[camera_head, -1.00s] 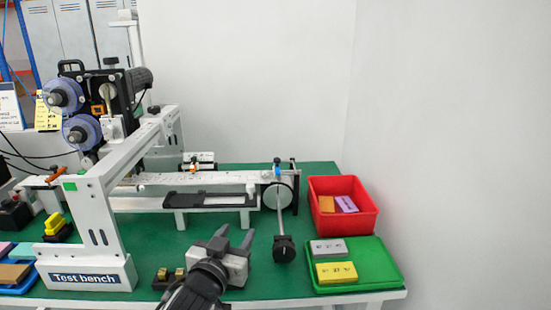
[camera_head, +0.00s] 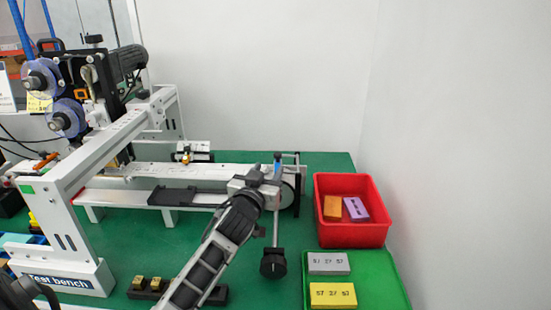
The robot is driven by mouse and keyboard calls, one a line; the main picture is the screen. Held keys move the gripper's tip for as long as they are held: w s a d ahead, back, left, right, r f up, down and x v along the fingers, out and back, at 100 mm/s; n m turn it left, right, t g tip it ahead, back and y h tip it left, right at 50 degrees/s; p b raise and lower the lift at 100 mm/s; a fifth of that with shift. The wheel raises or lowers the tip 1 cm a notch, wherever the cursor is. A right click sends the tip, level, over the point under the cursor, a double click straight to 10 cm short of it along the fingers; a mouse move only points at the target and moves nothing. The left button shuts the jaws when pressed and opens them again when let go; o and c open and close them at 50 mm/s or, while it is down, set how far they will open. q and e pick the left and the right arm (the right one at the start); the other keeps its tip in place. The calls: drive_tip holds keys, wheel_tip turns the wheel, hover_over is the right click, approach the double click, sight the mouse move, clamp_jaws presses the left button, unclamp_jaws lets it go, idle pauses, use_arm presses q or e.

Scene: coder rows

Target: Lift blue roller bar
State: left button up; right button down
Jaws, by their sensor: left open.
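A thin rod with a black knob (camera_head: 273,262) hangs below the roller. A red bin (camera_head: 352,236) with two blocks and a green tray (camera_head: 388,285) with two blocks stand at right. The white test bench frame (camera_head: 65,215) stands at left.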

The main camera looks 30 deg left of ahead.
sight(277, 157)
use_arm(q)
drive_tip(key=x, duration=0.7)
clamp_jaws()
